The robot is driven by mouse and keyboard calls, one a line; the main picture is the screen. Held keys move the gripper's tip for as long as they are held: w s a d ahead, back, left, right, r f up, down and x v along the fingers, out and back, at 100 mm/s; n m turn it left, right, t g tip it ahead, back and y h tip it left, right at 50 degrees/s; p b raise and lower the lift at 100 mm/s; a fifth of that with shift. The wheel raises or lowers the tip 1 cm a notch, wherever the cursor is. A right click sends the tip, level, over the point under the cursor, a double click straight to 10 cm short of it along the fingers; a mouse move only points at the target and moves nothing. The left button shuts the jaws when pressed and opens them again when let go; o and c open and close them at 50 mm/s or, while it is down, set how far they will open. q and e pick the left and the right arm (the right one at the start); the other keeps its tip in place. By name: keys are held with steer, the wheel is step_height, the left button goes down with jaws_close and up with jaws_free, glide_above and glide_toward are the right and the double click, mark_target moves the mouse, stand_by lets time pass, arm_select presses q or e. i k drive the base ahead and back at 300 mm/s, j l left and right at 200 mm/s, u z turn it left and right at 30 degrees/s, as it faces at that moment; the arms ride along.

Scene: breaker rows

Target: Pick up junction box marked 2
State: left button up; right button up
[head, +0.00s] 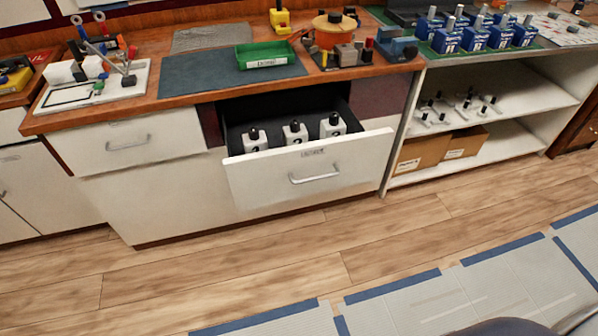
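Three white boxes with black knobs on top stand upright in a row in an open drawer. They are a left one (253,141), a middle one (294,134) and a right one (333,127). Each has a dark mark on its front, too small to read surely, so I cannot tell which is marked 2. The drawer (312,172) is white with a metal handle and is pulled out from under the wooden counter. Its front panel hides part of the drawer's inside. Neither of my grippers is in view.
The wooden counter (150,106) holds a green tray (267,62), a grey mat and various tools. A closed drawer (128,143) is at left. Open shelves at right hold white parts, cardboard boxes (420,152) and blue units (475,39) on top. The wood floor (250,260) in front is clear.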

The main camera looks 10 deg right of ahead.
mark_target(290, 137)
steer(key=i+l+u, duration=0.15)
steer(key=l+u, duration=0.65)
steer(key=u, duration=0.15)
steer(key=i, duration=0.05)
